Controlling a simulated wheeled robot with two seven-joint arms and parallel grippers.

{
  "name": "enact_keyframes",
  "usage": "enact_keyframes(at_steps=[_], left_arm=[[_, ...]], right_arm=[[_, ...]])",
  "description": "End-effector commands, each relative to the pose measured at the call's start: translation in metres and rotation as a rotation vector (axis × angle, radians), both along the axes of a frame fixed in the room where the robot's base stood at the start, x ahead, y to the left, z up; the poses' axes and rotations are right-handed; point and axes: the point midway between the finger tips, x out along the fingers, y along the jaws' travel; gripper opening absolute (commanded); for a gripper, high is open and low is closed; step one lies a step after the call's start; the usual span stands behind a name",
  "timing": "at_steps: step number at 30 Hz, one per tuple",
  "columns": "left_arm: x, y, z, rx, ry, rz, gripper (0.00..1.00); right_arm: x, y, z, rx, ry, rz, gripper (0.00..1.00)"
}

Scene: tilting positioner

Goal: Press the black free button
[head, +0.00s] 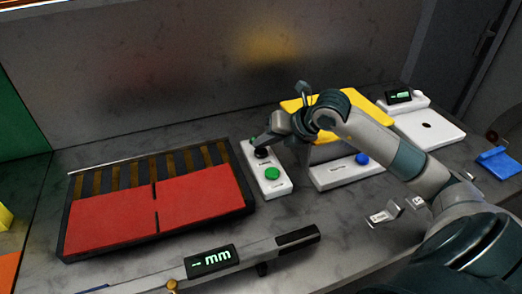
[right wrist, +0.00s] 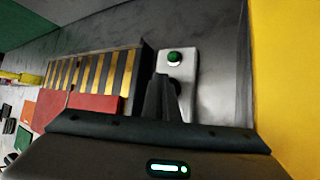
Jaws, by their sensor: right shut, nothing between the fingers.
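A white button box (head: 278,188) stands on the grey bench, with a green button (head: 272,173) on its nearer part. My left gripper is not in view.
A dark tray (head: 251,208) with red plates lies left of the box. A digital gauge (head: 210,260) reading "mm" lies in front. A yellow-topped stand (head: 365,112) and a white panel with a blue button (head: 361,159) are close on the right.

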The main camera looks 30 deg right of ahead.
Motion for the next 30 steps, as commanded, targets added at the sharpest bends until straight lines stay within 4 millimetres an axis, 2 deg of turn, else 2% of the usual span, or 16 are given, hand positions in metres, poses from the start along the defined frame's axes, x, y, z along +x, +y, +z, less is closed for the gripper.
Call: enact_keyframes(at_steps=[12,30], left_arm=[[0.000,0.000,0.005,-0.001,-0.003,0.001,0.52],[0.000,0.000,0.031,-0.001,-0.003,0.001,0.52]], right_arm=[[0.000,0.000,0.006,0.001,-0.001,0.000,0.00],[0.000,0.000,0.052,0.001,-0.002,0.001,0.00]])
